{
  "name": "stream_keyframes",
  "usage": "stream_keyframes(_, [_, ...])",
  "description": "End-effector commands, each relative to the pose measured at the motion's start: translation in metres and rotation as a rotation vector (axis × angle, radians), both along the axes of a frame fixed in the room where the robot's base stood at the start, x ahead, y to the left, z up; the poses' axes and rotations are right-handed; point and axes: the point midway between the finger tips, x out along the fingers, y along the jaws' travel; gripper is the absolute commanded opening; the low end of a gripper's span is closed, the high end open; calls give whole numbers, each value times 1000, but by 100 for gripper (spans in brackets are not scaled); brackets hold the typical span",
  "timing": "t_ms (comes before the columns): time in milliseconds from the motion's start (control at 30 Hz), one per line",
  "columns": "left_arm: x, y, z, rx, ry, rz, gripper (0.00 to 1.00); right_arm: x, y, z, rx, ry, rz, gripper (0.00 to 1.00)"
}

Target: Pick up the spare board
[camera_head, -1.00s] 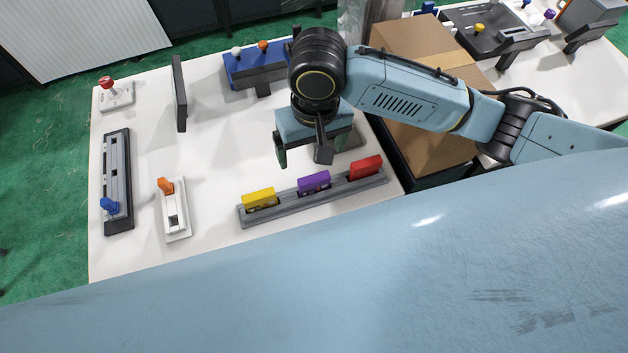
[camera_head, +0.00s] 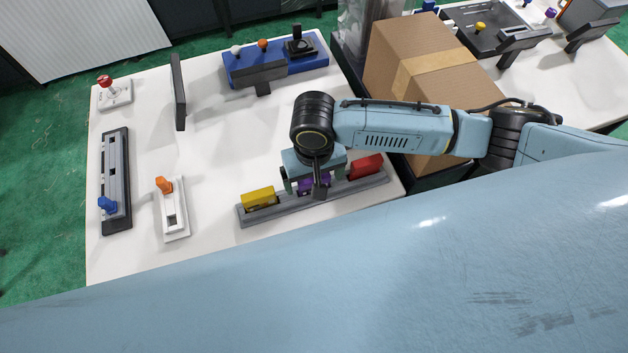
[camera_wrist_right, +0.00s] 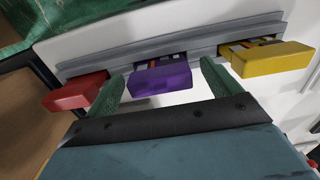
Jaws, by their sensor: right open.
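Three boards stand in a grey rack (camera_head: 285,205) along the near edge of the white table: a yellow board (camera_head: 259,197), a purple board (camera_head: 314,183) and a red board (camera_head: 366,166). I cannot tell from their looks which is the spare. My right gripper (camera_head: 304,188) is open over the purple board. In the right wrist view the purple board (camera_wrist_right: 160,79) lies between the open green fingers of the right gripper (camera_wrist_right: 162,85), with the red board (camera_wrist_right: 76,92) to the left and the yellow board (camera_wrist_right: 272,60) to the right. My left gripper is not in view.
A blue control box (camera_head: 307,63) stands at the back of the table. A dark upright panel (camera_head: 179,92), a grey slider (camera_head: 116,180) and a white orange-handled switch (camera_head: 175,210) stand left. A cardboard box (camera_head: 440,90) stands right. The table's middle is clear.

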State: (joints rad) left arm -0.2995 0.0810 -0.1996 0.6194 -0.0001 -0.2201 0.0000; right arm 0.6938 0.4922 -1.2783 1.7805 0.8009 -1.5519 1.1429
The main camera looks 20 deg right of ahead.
Motion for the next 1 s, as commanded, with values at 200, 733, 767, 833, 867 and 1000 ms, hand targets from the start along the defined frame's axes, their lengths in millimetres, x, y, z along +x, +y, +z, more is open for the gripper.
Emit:
stream_keyframes(200, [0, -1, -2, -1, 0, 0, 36, 1, -1, -16, -1, -2, 0, 89])
stream_keyframes(733, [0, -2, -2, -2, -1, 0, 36, 1, -1, -16, -1, -2, 0, 42])
stream_keyframes(767, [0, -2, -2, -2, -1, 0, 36, 1, -1, -16, -1, -2, 0, 41])
stream_keyframes(833, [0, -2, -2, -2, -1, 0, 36, 1, -1, -16, -1, -2, -1, 41])
stream_keyframes(867, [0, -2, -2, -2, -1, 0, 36, 1, -1, -16, -1, -2, -1, 41])
stream_keyframes(1000, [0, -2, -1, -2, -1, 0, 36, 1, -1, -12, 0, -3, -1, 41])
